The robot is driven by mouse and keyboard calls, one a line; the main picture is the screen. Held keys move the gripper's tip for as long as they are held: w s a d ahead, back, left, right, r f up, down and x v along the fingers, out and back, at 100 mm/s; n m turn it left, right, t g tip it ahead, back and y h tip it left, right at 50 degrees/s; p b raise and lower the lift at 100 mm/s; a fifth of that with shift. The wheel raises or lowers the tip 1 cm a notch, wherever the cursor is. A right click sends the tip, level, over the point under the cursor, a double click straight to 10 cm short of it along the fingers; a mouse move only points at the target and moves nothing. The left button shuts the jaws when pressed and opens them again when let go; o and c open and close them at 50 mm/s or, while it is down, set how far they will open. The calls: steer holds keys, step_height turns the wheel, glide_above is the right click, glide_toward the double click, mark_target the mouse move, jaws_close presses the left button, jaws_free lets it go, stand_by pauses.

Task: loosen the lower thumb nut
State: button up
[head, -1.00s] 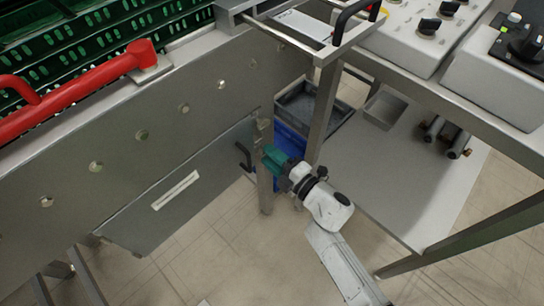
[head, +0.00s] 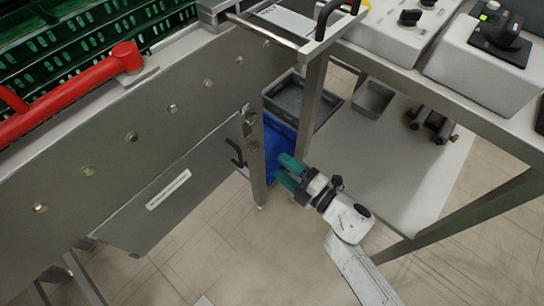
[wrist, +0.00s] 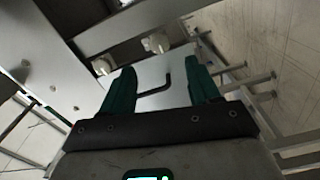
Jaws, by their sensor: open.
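The thumb nuts are small metal knobs at the top of the guard panel's right edge, by the conveyor leg. In the head view the upper one (head: 246,108) and the lower one (head: 251,125) are small and hard to make out. In the wrist view two pale round knobs show beyond the fingers, one near the top middle (wrist: 156,42) and one further left (wrist: 102,66); I cannot tell which is the lower. My gripper (head: 283,171) has teal fingers, spread and empty, right of the leg and below the nuts. It also shows in the wrist view (wrist: 162,88).
The grey guard panel (head: 155,215) has a black handle (head: 236,153), seen between my fingers in the wrist view. The metal leg (head: 258,170) stands just left of my gripper. Blue and grey crates (head: 318,118) sit behind. A steel table frame (head: 455,220) is at right.

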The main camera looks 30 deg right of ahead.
steer(key=shift+v, duration=1.4)
steer(key=shift+w, duration=0.1)
steer(key=s+d+f+m+g+h, duration=0.1)
steer(key=s+d+m+g+h, duration=0.2)
steer(key=d+m+g+h, duration=0.6)
steer(key=s+a+f+m+g+y, duration=0.1)
steer(key=s+a+m+g+y, duration=0.15)
steer(key=s+m, duration=0.35)
steer(key=s+a+f+m+g+y, duration=0.15)
steer(key=s+m+g, duration=0.3)
steer(key=s, duration=0.45)
step_height(320, 180, up, 19)
steer(key=p, duration=1.8)
steer(key=shift+s+a+h, duration=0.35)
steer(key=shift+a+h, duration=0.05)
steer(key=shift+f, duration=0.15)
steer(key=shift+c, duration=0.2)
